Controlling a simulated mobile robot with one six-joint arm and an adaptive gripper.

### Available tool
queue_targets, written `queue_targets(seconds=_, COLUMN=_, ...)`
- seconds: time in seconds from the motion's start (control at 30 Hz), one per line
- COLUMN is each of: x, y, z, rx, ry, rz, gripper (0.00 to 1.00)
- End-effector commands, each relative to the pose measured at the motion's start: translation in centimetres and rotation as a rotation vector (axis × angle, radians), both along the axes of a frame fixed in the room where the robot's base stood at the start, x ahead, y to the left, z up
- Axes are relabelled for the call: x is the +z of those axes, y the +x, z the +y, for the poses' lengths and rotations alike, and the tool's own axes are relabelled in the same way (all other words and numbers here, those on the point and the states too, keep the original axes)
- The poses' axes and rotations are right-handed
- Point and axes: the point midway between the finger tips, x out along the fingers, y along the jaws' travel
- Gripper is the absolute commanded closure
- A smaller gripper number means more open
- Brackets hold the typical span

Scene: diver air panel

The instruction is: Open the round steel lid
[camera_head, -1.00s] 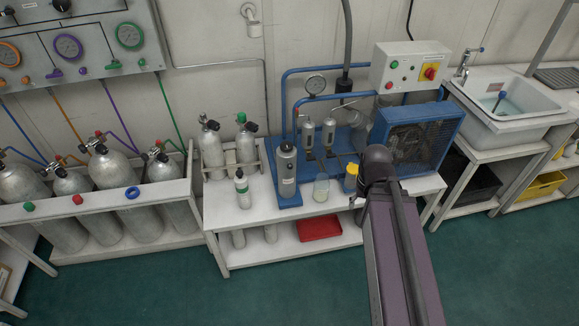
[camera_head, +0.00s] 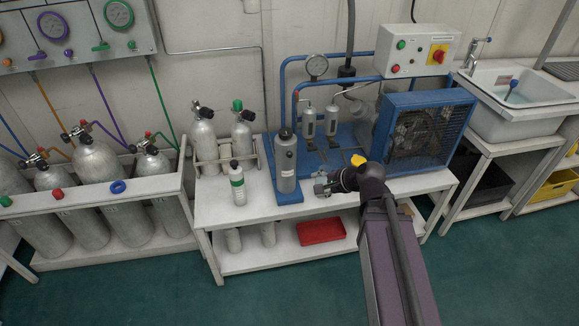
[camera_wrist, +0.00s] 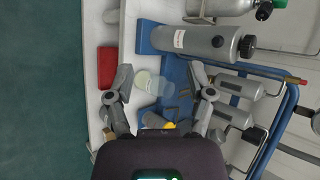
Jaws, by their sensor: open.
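I cannot pick out a round steel lid for certain. An upright grey metal cylinder (camera_head: 286,168) with a dark round cap (camera_head: 285,134) stands on the blue base at the bench's left part. In the wrist view this cylinder (camera_wrist: 195,42) lies across the top, its dark cap (camera_wrist: 246,45) pointing right. My gripper (camera_head: 322,185) is above the bench front, right of the cylinder and apart from it. In the wrist view my gripper (camera_wrist: 160,82) is open, with a clear jar (camera_wrist: 147,82) showing between its fingers. The jar is hidden in the head view.
A yellow-capped bottle (camera_head: 358,159) stands close to my wrist. A small grey bottle (camera_head: 237,185) stands left of the cylinder. Behind are two filter canisters and blue pipes (camera_head: 282,90); a blue caged fan (camera_head: 415,135) is right. A red tray (camera_head: 321,231) sits on the lower shelf.

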Motion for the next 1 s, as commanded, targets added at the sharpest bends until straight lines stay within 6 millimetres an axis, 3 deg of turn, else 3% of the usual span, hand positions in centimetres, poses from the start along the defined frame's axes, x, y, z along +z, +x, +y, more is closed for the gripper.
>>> queue_targets(seconds=0.03, x=-1.4, y=0.5, z=0.5, rx=-0.048, ry=0.068, rz=0.009, gripper=0.31)
queue_targets(seconds=0.4, x=-2.7, y=3.8, z=2.7, rx=-0.386, ry=0.623, rz=0.16, gripper=0.31)
queue_targets(seconds=0.7, x=-3.8, y=6.0, z=2.2, rx=-0.603, ry=1.063, rz=0.349, gripper=0.31)
queue_targets(seconds=1.0, x=-4.1, y=7.0, z=1.5, rx=-0.693, ry=1.275, rz=0.46, gripper=0.31)
